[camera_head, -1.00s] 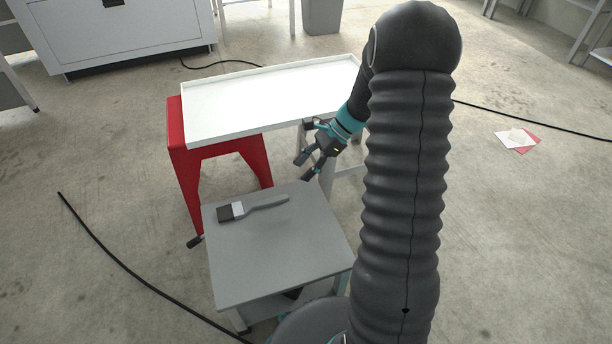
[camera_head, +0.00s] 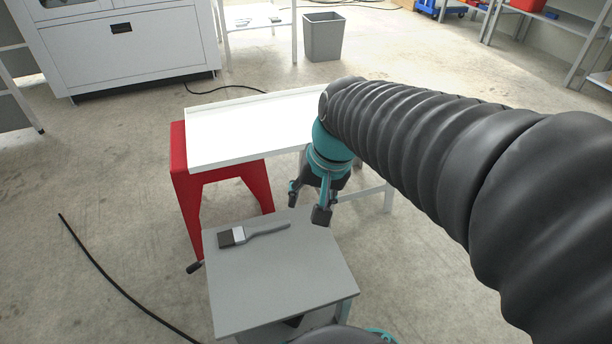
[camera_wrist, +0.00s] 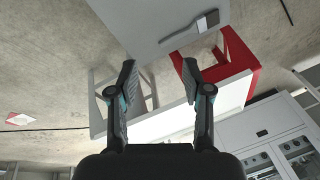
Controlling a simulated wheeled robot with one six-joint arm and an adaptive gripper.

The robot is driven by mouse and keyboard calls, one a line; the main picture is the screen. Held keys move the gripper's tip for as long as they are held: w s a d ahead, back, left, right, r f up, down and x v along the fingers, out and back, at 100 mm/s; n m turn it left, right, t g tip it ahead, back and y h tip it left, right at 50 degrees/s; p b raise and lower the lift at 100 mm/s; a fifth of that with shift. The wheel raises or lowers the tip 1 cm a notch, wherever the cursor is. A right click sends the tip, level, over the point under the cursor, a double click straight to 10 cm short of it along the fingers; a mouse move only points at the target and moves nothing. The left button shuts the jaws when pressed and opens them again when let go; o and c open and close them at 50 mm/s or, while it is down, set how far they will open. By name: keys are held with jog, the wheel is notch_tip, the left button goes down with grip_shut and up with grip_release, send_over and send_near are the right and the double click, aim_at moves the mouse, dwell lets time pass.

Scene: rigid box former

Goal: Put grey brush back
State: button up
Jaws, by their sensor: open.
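The grey brush (camera_head: 252,234) lies flat on the grey side table (camera_head: 275,282), near its far left edge. Its dark bristles point left and its grey handle points right. In the wrist view the brush (camera_wrist: 190,30) lies at the upper right on the grey table top (camera_wrist: 150,18). My gripper (camera_head: 307,202) is open and empty, above the far right part of the grey table, to the right of the brush handle and apart from it. In the wrist view the two fingers of my gripper (camera_wrist: 158,75) stand wide apart with nothing between them.
A white tray-like table top (camera_head: 240,128) with a raised rim stands behind the grey table. A red stool-like stand (camera_head: 190,195) is under its left side. A grey bin (camera_head: 323,37) and a white cabinet (camera_head: 130,45) stand farther back. A black cable (camera_head: 110,270) lies on the floor.

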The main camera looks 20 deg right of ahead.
jog(key=s+r+n+t+h, duration=0.1)
jog(key=s+r+n+t, duration=0.1)
jog(key=s+n, duration=0.2)
jog(key=s, duration=0.2)
jog(key=shift+s+d+t+h, duration=0.3)
jog(key=shift+s+d, duration=0.05)
jog(key=shift+s, duration=0.05)
jog(key=shift+r, duration=0.1)
notch_tip(320, 180, up, 3)
jog(key=p, duration=0.3)
dwell(0.4)
